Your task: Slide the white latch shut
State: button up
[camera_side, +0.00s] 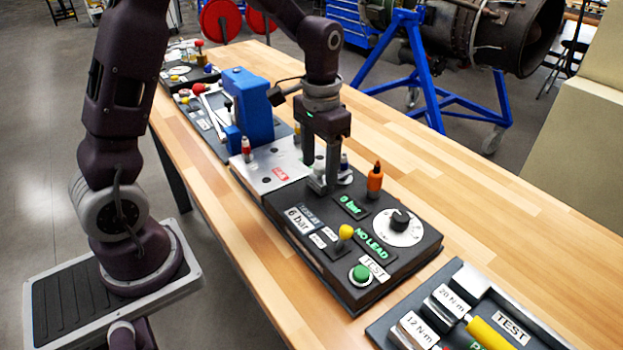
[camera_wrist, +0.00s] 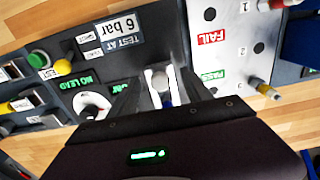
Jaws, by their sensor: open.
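My gripper (camera_side: 321,186) is low over the back part of the black test panel (camera_side: 400,255), close to the grey plate. In the wrist view its two dark fingers (camera_wrist: 159,92) stand apart, one on each side of a small white piece (camera_wrist: 148,76) with a blue part. This looks like the white latch, but the fingers and palm hide much of it. I cannot tell whether the fingers touch the latch.
An orange-topped fitting (camera_side: 375,180), a black dial (camera_side: 400,222), a yellow-knobbed lever (camera_side: 345,233) and a green button (camera_side: 361,273) stand on the panel. A blue block (camera_side: 248,107) and a red-topped fitting (camera_side: 246,148) are at the left. Bare wood (camera_side: 480,190) lies to the right.

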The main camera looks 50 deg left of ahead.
jog(key=shift+r, duration=3.2)
jog(key=s+d+r+t, duration=0.2)
jog(key=s+r, duration=0.1)
jog(key=s, duration=0.7)
jog(key=s+d+r+t, duration=0.3)
jog(key=s+r, duration=0.1)
jog(key=s, duration=0.6)
jog(key=shift+s+t, duration=0.3)
